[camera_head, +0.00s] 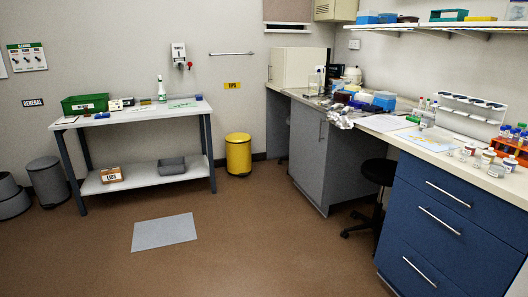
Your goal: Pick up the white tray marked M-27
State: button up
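I cannot make out a white tray marked M-27 in the head view; no M-27 marking is readable anywhere. A grey tray (172,166) sits on the lower shelf of the side table at the left. A green bin (85,104) stands on that table's top. My gripper is not in view.
The side table (145,184) stands against the back wall, with a box marked LIDS (111,175) on its shelf. A yellow bin (238,153) stands right of it. A long cluttered bench (380,123) runs along the right, with a black stool (378,172) beside blue drawers (440,225). The middle floor is open.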

aim_at(364, 96)
jog(key=i, duration=2.5)
jog(key=i+z, duration=0.1)
jog(key=i, duration=0.5)
jog(key=i+j+z, duration=0.1)
jog(key=i, duration=0.5)
jog(key=i+j+z, duration=0.15)
jog(key=i+z, duration=0.25)
jog(key=i+j+z, duration=0.25)
jog(key=z, duration=0.2)
jog(key=i+j+z, duration=0.6)
jog(key=j+z, duration=0.2)
jog(key=i+j+z, duration=0.15)
jog(key=j+z, duration=0.15)
jog(key=j, duration=0.2)
jog(key=i, duration=1)
